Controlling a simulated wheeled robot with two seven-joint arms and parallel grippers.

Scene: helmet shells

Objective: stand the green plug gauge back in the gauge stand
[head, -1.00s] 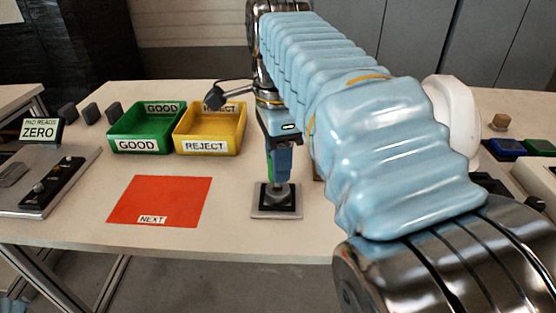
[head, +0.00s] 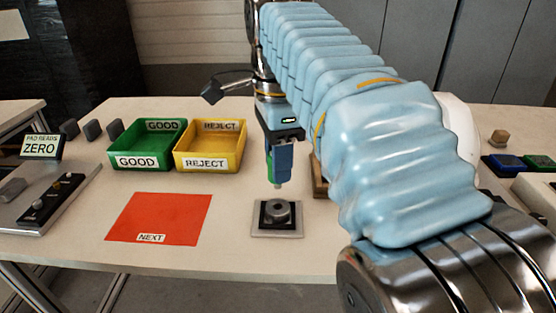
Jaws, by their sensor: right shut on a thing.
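My right gripper (head: 279,165) points down above the front middle of the table. It is shut on the green plug gauge (head: 270,166), of which a green strip shows beside the blue finger. The gauge's grey tip (head: 277,185) hangs upright, just above a grey ring part (head: 277,209) on a black and grey square base (head: 261,229), and apart from it. A brown wooden block (head: 319,180), perhaps the gauge stand, stands just right of the gripper. My right arm hides most of it. My left gripper is not in view.
A green GOOD bin (head: 116,148) and a yellow REJECT bin (head: 237,157) stand at the back left. A red NEXT mat (head: 160,215) lies in front of them. A ZERO sign (head: 41,146) and control panel are far left. Blue and green pads (head: 503,165) lie far right.

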